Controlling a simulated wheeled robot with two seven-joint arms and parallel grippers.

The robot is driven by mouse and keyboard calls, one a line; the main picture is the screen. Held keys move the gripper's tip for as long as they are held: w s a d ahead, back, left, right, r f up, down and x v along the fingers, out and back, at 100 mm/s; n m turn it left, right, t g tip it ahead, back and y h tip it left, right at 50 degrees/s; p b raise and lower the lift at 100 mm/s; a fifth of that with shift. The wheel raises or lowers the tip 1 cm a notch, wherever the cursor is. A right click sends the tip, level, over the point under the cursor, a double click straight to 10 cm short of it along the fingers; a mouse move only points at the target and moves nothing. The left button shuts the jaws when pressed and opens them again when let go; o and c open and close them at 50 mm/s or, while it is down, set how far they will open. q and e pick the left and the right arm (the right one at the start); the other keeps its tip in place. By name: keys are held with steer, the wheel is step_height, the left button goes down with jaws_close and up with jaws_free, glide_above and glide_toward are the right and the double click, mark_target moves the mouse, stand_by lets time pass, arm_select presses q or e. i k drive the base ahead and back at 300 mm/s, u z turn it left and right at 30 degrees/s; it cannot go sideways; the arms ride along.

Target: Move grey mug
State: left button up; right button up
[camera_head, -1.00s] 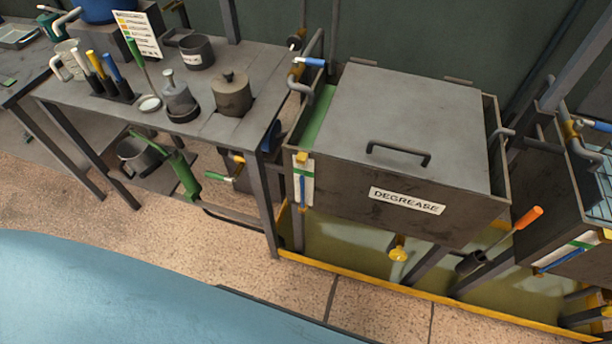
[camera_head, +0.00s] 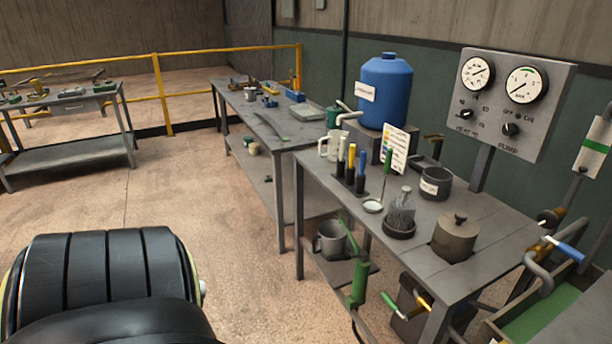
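A grey mug (camera_head: 331,239) with a handle on its left side stands upright on the low shelf under the near workbench. The bench's top and front leg are close to it. A darker grey cup (camera_head: 436,183) with a white label stands on the bench top, toward the back. A cream jug (camera_head: 331,146) with a handle is at the bench's left end. Neither of my grippers shows; only a black, rounded part of my own body is at the lower left.
The near bench (camera_head: 478,218) also holds coloured-handled tools (camera_head: 350,168), a lidded grey pot (camera_head: 455,238) and a bottle-like vessel (camera_head: 402,210). A green tool (camera_head: 360,278) hangs close to the shelf's front. Open floor (camera_head: 225,215) lies left of the bench.

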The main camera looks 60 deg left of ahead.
mark_target(332, 236)
steer(key=u, duration=1.7)
